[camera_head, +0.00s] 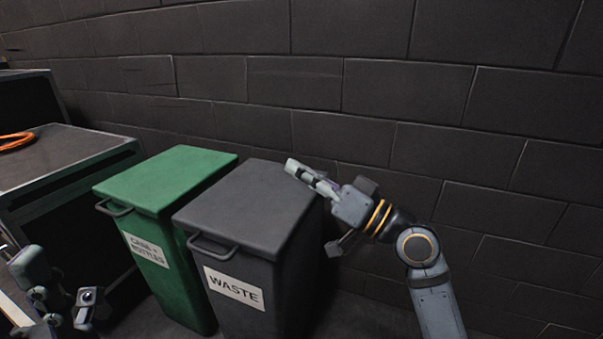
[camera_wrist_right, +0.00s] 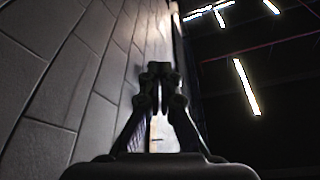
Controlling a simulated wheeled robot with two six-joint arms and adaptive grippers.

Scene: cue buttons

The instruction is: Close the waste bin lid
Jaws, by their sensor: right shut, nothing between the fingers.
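The dark grey waste bin (camera_head: 245,295) stands upright with a white WASTE label on its front. Its lid (camera_head: 240,205) lies flat on top, down on the bin, with a handle at its front edge. My right gripper (camera_head: 298,172) is shut and empty, at the lid's back right corner; I cannot tell whether it touches the lid. Its closed fingers also show in the right wrist view (camera_wrist_right: 160,75). My left gripper (camera_head: 65,305) shows only in part at the lower left, away from the bin, and its jaws are unclear.
A green bin (camera_head: 165,180) with its lid down stands close on the left of the waste bin. A dark case (camera_head: 75,160) with an orange cable (camera_head: 15,141) on it is at the far left. A dark block wall (camera_head: 400,90) runs behind. Floor shows right of the bins.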

